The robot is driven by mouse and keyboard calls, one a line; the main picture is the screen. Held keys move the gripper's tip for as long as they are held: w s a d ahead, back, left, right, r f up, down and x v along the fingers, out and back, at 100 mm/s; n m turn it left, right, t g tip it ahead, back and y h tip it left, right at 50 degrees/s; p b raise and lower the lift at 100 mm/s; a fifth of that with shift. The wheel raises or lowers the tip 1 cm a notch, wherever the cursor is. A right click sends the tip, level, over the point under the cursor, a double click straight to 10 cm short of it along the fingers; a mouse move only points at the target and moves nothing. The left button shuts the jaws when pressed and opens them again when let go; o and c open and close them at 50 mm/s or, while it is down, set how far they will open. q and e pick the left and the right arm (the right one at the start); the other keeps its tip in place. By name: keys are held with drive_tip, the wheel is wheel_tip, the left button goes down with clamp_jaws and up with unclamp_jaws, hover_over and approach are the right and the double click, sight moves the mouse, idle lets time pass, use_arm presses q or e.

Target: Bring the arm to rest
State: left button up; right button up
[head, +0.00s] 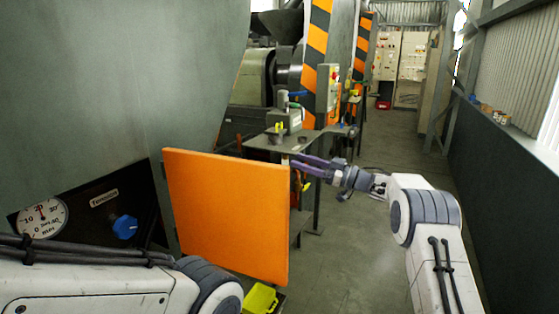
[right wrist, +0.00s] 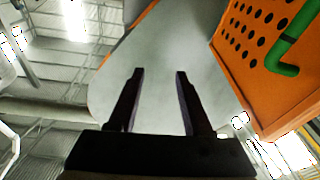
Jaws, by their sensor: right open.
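My right gripper (head: 300,164) is stretched forward in the middle of the head view, just right of the top right corner of an open orange panel (head: 228,210). I cannot tell whether it touches anything there. In the right wrist view the two dark fingers (right wrist: 160,72) stand apart with nothing between them, before a grey-green surface. My left arm enters at the lower left of the head view; its gripper is out of the picture.
A metal work table (head: 270,143) stands beyond the panel. A yellow-green container (head: 261,299) is low in front. The aisle floor (head: 365,255) at right is clear.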

drive_tip(key=w+d+m+t+h, duration=0.2)
drive_tip(key=d+m+t+h, duration=0.3)
drive_tip(key=m+t+h, duration=0.4)
drive_tip(key=s+d+f+m+g+h, duration=0.3)
drive_tip(key=s+d+f+h, duration=0.1)
drive_tip(key=s+f+h, duration=0.25)
drive_tip(key=s+f+m+g+h, duration=0.1)
drive_tip(key=s+f+g, duration=0.35)
drive_tip(key=s, duration=0.65)
drive_tip(key=s+f+m+g+h, duration=0.1)
drive_tip(key=s+f+g, duration=0.3)
drive_tip(key=s, duration=0.7)
drive_tip(key=s+f+g+h, duration=0.1)
drive_tip(key=s+f+g, duration=0.3)
drive_tip(key=s, duration=0.8)
drive_tip(key=s+a+r+n+g+p, duration=0.1)
drive_tip(key=s+a+r+n, duration=0.2)
drive_tip(key=s+a, duration=0.3)
drive_tip(key=s+a+r+n+y+p, duration=0.1)
drive_tip(key=s+a+r+n+p, duration=0.1)
drive_tip(key=s+a, duration=0.5)
wheel_tip(320, 180, up, 2)
drive_tip(key=shift+s+r+n+g, duration=0.25)
drive_tip(key=shift+n+g, duration=0.1)
drive_tip(key=shift+n, duration=0.55)
